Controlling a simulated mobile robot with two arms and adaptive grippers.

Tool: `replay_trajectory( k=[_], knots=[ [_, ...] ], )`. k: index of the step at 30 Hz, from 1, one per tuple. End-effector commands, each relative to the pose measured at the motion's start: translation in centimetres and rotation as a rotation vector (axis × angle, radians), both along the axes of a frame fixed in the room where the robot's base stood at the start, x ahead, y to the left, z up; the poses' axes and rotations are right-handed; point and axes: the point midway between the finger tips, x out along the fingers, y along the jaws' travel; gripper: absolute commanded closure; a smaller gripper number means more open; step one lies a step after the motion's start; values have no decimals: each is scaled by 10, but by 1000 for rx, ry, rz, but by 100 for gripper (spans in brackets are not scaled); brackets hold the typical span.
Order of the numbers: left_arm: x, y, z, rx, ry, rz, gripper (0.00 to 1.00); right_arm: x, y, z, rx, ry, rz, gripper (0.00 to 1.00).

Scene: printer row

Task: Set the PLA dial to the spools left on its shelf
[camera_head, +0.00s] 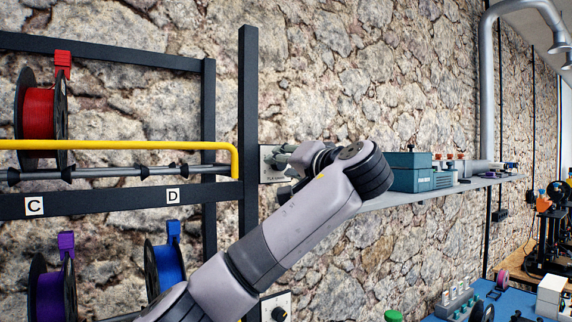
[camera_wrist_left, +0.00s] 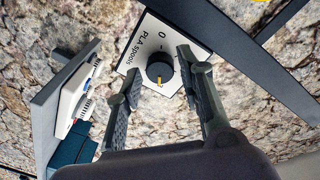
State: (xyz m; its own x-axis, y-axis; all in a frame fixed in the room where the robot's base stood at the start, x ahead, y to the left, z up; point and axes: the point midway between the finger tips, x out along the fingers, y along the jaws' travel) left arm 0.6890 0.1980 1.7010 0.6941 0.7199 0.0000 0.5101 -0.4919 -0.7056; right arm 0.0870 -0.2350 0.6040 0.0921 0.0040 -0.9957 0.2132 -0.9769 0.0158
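The PLA dial's pale panel (camera_head: 266,172) is on the wall just right of the black rack post; my gripper hides much of it. In the left wrist view the black dial knob (camera_wrist_left: 160,65) shows, with a yellow mark on the side away from the printed 0. The panel reads "PLA spools". My left gripper (camera_head: 283,158) is at the panel. In the left wrist view its fingers (camera_wrist_left: 160,74) are open, one each side of the knob; contact cannot be told. A red spool (camera_head: 39,115) hangs on the upper shelf at C; none shows at D. My right gripper is not in view.
A purple spool (camera_head: 50,296) and a blue spool (camera_head: 168,265) hang below. A yellow rail (camera_head: 120,145) runs along the upper shelf front. Another dial panel (camera_head: 268,306) is lower down. A wall shelf (camera_head: 420,191) with a teal box (camera_head: 407,172) lies right of my arm.

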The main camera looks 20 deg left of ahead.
Motion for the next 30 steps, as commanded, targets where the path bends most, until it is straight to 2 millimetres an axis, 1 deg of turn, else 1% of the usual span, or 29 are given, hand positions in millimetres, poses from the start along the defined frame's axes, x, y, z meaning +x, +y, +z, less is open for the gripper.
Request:
replay_trajectory(
  k=[1, 2, 14, 23, 30],
  knots=[
    [0, 0, 0, 0, 0, 0, 71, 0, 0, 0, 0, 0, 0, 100],
    [0, 0, 0, 0, 0, 0, 73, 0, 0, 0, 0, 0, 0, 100],
    [0, 0, 0, 0, 0, 0, 99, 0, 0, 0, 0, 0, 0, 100],
    [0, -1, -1, -9, -12, -1, 100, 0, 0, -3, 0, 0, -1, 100],
    [0, -1, -5, -71, -88, -1, 100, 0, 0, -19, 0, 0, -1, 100]
  ],
)
